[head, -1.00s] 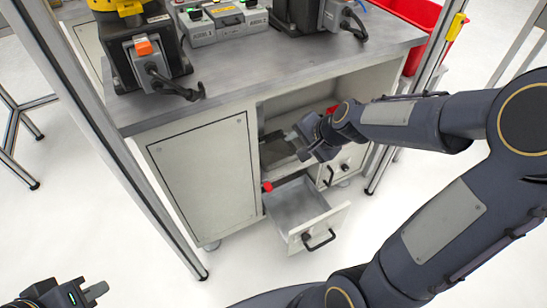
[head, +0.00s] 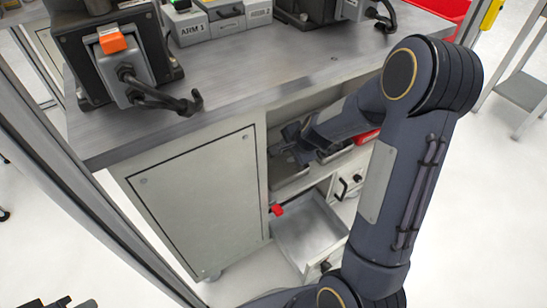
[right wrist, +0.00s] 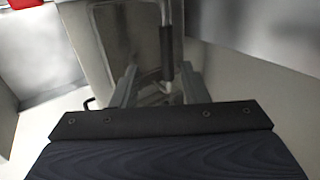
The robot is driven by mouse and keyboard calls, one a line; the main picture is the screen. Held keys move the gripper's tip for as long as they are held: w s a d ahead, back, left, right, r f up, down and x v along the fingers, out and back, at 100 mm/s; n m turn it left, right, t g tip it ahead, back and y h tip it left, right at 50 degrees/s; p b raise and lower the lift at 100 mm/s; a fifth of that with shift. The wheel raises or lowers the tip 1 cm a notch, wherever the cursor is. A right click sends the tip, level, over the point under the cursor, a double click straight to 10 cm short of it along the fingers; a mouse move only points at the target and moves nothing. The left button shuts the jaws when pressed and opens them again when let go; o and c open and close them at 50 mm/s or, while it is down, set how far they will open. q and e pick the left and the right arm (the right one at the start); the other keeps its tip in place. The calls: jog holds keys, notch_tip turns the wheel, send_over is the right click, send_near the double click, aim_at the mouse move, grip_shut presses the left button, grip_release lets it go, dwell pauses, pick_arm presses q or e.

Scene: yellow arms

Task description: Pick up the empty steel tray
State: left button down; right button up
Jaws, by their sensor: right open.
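A grey steel tray (head: 288,184) lies on the open shelf of the cabinet, under my right gripper. A second tray-like steel shape (head: 335,153) shows behind, with a red item at its right. My right gripper (head: 290,143) is open and reaches into the shelf space, above the front tray. In the right wrist view its two fingers (right wrist: 158,88) stand apart, with a steel surface and a thin upright bar beyond and between them. I cannot tell whether they touch the tray. My left gripper (head: 60,302) barely shows at the bottom left edge; its jaws are cut off.
An open empty drawer (head: 312,232) juts out below the shelf, with a red knob (head: 277,209) near its upper corner. The closed cabinet door (head: 200,200) is to the left. The worktop (head: 270,75) overhangs the shelf. A metal frame post (head: 75,180) stands at left.

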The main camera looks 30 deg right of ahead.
jog(key=b+x, duration=0.1)
jog(key=x, duration=0.3)
jog(key=b+x, duration=0.2)
jog(key=x, duration=0.2)
jog(key=shift+w+d+r+b, duration=0.2)
jog(key=shift+w+b, duration=0.1)
jog(key=shift+w, duration=0.05)
grip_shut()
jog(key=shift+r, duration=0.1)
